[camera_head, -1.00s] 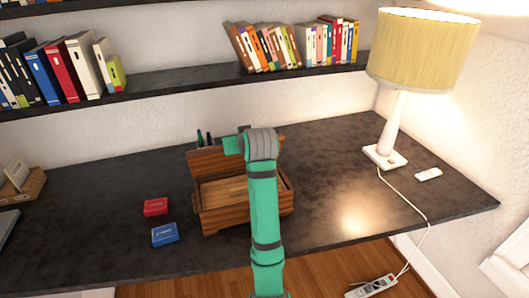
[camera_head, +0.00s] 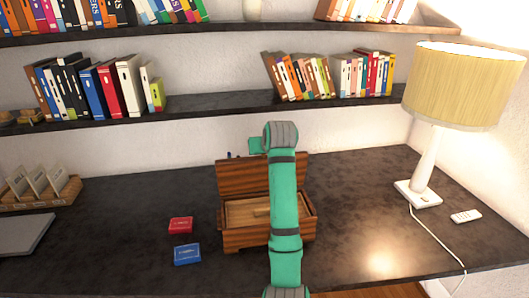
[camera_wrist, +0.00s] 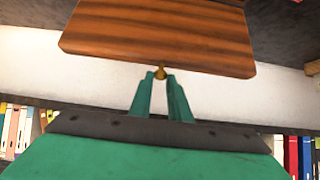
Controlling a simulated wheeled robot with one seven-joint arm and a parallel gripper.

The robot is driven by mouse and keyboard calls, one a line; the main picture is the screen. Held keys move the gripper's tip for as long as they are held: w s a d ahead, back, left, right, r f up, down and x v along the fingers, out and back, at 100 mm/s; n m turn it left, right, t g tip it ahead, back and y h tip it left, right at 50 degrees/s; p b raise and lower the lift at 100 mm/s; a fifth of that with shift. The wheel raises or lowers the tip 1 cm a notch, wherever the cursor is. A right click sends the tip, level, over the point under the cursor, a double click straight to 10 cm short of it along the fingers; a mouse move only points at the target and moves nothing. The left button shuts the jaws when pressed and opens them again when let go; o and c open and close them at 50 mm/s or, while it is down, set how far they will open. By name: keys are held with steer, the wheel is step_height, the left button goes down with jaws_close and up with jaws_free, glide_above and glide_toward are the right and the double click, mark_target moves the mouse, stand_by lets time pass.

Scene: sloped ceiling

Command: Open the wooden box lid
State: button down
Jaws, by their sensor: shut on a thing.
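The wooden box (camera_head: 240,240) stands on the dark desk in the head view. Its lid (camera_head: 240,176) is raised about upright at the back of the box, and the inside shows, partly hidden by my arm. In the wrist view the striped lid (camera_wrist: 160,35) fills the top, with a small brass knob (camera_wrist: 160,72) at its edge. My gripper (camera_wrist: 160,80) has its two green fingers at the knob, one on each side, shut on it. In the head view my fingers are hidden behind my arm.
A red card box (camera_head: 180,225) and a blue one (camera_head: 187,254) lie left of the wooden box. A lamp (camera_head: 425,170) and a white remote (camera_head: 466,216) stand to the right. A bookshelf (camera_head: 200,103) runs above the desk. Desk right of the box is clear.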

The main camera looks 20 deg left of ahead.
steer(key=shift+r, duration=0.3)
steer(key=c, duration=1.8)
jaws_free()
steer(key=shift+c, duration=0.2)
steer(key=shift+o, duration=0.9)
steer(key=shift+f, duration=0.15)
steer(key=v, duration=1.1)
